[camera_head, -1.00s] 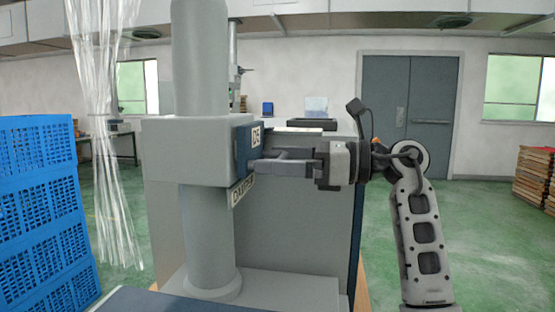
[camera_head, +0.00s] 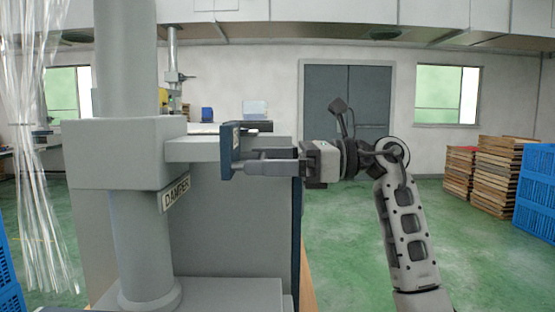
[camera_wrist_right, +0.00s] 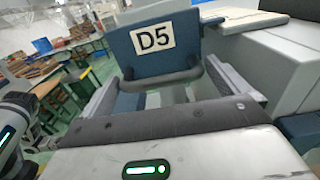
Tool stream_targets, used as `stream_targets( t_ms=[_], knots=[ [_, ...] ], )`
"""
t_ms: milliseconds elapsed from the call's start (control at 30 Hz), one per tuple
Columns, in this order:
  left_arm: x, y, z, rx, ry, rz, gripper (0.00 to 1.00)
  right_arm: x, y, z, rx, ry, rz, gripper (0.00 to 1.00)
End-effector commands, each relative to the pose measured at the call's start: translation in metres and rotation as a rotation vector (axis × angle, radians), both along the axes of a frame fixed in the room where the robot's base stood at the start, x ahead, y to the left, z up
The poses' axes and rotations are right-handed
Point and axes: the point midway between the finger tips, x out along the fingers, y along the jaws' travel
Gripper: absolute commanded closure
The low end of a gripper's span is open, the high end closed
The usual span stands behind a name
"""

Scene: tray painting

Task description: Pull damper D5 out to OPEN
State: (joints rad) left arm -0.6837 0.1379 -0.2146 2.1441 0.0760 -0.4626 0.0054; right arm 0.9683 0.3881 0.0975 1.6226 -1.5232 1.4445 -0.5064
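Damper D5 has a blue front plate (camera_head: 227,152), on the end of a grey slide bar (camera_head: 192,150) that sticks out to the right of the grey duct housing (camera_head: 125,153). A clear length of bar shows between housing and plate. In the right wrist view the plate has a white D5 label (camera_wrist_right: 153,39) and a dark grey handle (camera_wrist_right: 160,82). My left gripper is not in view.
A DAMPER sign (camera_head: 175,194) hangs under the housing. A grey cabinet (camera_head: 235,225) stands behind the damper. Stacks of wooden trays (camera_head: 497,175) and a blue crate (camera_head: 537,200) stand at the right. Clear strips (camera_head: 40,190) hang at the left. Green floor is open to the right.

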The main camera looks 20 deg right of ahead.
Motion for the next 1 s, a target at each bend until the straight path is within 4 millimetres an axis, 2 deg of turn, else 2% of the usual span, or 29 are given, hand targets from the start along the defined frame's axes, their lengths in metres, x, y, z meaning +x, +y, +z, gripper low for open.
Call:
stream_targets(
  t_ms=[167,267,700,833,1000],
  knots=[
    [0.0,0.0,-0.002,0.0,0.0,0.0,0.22,-0.001,-0.003,-0.001,0.0,0.0,-0.001,0.0],
    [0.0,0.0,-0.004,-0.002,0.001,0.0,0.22,-0.005,-0.014,-0.002,-0.002,0.001,-0.003,0.0],
    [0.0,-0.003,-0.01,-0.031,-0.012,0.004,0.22,-0.044,-0.108,-0.002,-0.001,0.001,-0.007,0.0],
    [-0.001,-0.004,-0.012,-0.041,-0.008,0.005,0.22,-0.054,-0.129,-0.001,0.001,0.0,-0.006,0.0],
    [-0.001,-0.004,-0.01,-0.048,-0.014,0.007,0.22,-0.061,-0.146,-0.001,0.001,0.001,-0.003,0.0]
  ],
)
